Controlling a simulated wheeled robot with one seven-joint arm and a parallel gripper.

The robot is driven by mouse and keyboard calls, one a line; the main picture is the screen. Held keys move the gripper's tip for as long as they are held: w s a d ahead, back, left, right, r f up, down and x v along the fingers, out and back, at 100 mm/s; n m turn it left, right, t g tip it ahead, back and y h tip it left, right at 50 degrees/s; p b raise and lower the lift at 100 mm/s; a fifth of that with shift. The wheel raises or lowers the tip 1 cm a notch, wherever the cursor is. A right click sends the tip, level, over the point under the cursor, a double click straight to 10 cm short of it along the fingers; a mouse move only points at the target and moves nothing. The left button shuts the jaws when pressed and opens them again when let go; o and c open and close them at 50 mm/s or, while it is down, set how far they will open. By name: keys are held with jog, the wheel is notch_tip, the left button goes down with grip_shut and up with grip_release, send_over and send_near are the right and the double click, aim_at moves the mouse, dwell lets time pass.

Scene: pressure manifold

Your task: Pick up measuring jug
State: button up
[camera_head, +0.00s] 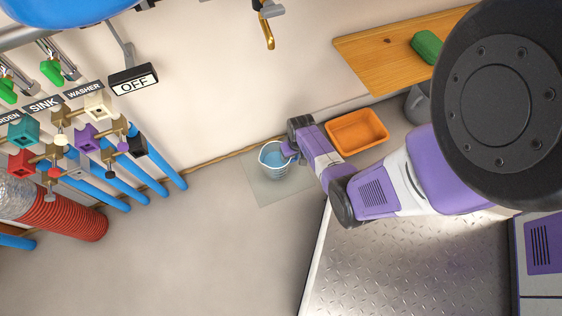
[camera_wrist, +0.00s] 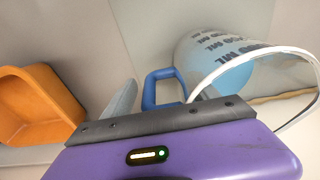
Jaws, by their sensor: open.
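The measuring jug (camera_head: 272,160) stands on a pale square mat (camera_head: 265,190) on the floor by the wall, with blue liquid inside. In the wrist view the jug (camera_wrist: 198,52) is at the upper right, pale with dark volume markings. It has a white rim and a blue handle (camera_wrist: 150,90) that points left. My gripper (camera_head: 290,150) is open at the jug's right side, close to the handle. In the wrist view my purple gripper body hides the lower part of the picture. I cannot tell whether the handle lies between the fingers.
An orange tub (camera_head: 357,132) sits right of my gripper, along the wall. A grey container (camera_head: 418,104) stands under a wooden shelf (camera_head: 390,50) holding a green sponge (camera_head: 426,46). Blue pipes (camera_head: 160,172) and a red hose (camera_head: 70,218) are at left. The floor left of the jug is clear.

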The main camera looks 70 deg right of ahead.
grip_shut()
jog(key=shift+r, duration=0.1)
jog(key=shift+r, duration=0.2)
dwell(0.4)
